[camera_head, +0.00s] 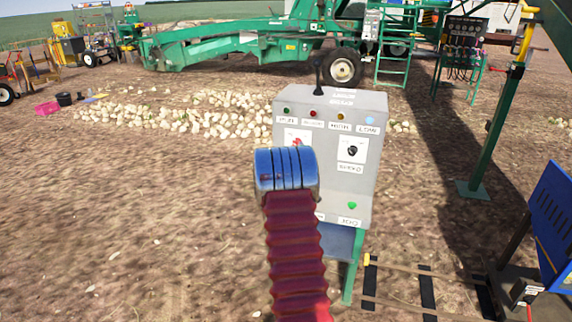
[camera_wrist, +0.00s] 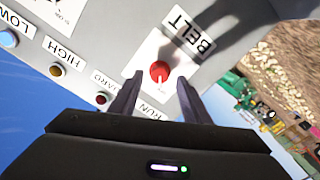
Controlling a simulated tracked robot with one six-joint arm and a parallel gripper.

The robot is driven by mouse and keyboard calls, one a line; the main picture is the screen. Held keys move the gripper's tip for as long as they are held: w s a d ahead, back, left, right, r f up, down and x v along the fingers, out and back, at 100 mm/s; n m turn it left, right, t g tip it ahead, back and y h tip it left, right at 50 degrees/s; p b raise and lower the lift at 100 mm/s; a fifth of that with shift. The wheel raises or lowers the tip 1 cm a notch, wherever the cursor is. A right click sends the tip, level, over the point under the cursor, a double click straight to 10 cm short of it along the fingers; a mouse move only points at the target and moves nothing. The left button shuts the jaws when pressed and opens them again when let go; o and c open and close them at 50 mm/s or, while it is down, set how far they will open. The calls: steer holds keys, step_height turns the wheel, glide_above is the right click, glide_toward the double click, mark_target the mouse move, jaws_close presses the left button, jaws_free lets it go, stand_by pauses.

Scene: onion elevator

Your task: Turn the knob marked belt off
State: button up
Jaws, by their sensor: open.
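A grey control box (camera_head: 330,125) stands in the middle of the head view. On its left side is a white plate with a red knob (camera_head: 297,142), partly covered by my arm's blue end. In the wrist view the red knob (camera_wrist: 160,71) sits on its white plate beside a label reading BELT (camera_wrist: 188,32). My gripper (camera_wrist: 160,82) is open, its two dark fingers on either side of the knob in the picture. I cannot tell whether they touch it. In the head view the fingers are hidden.
A black knob (camera_head: 352,150) is on a plate to the right, with a green button (camera_head: 352,205) below. Small lamps line the box top, and a black lever (camera_head: 318,80) stands on it. A green post (camera_head: 495,135) is to the right. Onions lie on the ground behind.

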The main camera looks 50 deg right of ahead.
steer(key=v, duration=1)
steer(key=shift+s+a, duration=0.25)
steer(key=shift+f, duration=0.1)
